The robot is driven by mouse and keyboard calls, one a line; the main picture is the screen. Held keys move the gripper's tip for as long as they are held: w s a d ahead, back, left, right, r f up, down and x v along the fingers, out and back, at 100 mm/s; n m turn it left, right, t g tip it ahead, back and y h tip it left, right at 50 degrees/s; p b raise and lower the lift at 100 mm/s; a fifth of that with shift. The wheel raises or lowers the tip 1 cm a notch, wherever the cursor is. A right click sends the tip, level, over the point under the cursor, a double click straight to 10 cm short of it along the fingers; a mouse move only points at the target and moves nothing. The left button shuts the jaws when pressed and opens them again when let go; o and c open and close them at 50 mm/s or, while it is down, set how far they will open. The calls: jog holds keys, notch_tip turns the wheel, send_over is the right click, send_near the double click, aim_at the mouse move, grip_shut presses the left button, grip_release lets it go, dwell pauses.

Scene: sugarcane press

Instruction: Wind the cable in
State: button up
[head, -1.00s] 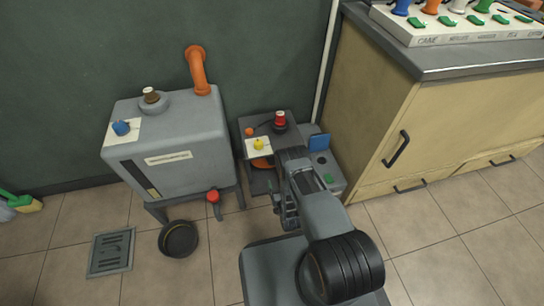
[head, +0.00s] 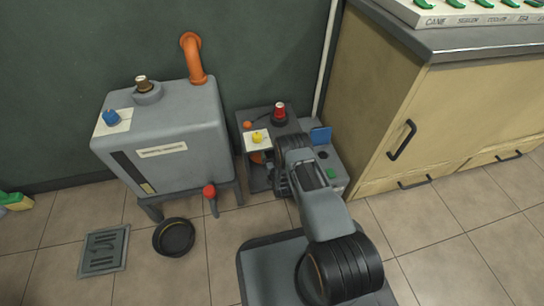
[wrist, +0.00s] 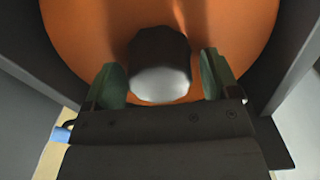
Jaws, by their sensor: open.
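An orange reel (wrist: 90,40) fills most of the wrist view, with a dark knob with a pale grey front (wrist: 160,68) at its middle. My gripper (wrist: 160,78) is open, with one green-padded finger on each side of the knob. I cannot tell whether either finger touches it. In the head view, a small part of the orange reel (head: 257,157) shows inside the low grey cabinet, left of my wrist. My arm hides the rest of it and most of my gripper. A thin dark line, perhaps the cable, runs on the cabinet top near an orange piece (head: 247,125).
Grey walls (wrist: 292,120) stand close on both sides of the gripper. The cabinet top carries a yellow knob (head: 257,138) and a red-topped part (head: 280,113). A grey tank (head: 165,130) with a red-handled tap stands left, and a beige counter (head: 385,120) right.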

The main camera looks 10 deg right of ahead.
jog(key=shift+c, duration=0.4)
jog(key=c, duration=1.2)
